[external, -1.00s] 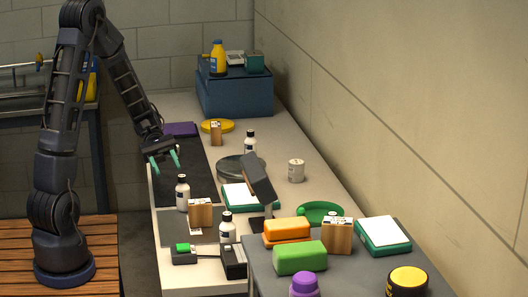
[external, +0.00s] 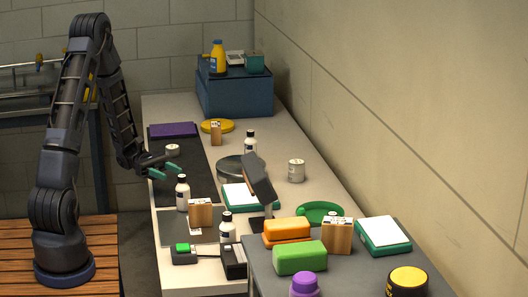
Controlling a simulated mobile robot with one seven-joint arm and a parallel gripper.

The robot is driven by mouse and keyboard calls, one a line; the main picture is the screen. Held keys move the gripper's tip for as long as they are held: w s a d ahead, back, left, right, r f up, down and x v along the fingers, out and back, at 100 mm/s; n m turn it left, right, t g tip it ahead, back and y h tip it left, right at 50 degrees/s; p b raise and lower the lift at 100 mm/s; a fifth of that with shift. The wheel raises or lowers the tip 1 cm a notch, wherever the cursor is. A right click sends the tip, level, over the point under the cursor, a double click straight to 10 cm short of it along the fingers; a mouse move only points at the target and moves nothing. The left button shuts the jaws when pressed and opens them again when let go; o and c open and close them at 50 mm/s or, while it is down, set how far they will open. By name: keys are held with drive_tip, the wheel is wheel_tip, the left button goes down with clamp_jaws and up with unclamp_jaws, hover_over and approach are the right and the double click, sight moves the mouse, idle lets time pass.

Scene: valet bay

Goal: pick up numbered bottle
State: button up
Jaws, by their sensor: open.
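Several white bottles with black caps and dark labels stand upright on the long bench. One bottle (external: 182,195) is at the left edge by the dark mat, another bottle (external: 250,145) is farther back, and a third bottle (external: 227,229) is near the front. Any numbers on them are too small to read, so I cannot tell which is the numbered one. My gripper (external: 168,172) has teal fingers spread apart, with nothing between them. It is over the dark mat, just behind and left of the left bottle's cap, seemingly apart from it.
A wooden block (external: 200,214) stands close in front of the left bottle. A small white jar (external: 172,149) is just behind my gripper. A dark tilted screen (external: 259,178) rises at the middle. The dark mat (external: 190,160) is mostly bare.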

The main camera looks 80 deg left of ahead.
sight(182, 176)
drive_tip(key=shift+x, duration=3.4)
drive_tip(key=shift+w+a, duration=0.1)
drive_tip(key=shift+a, duration=0.05)
clamp_jaws()
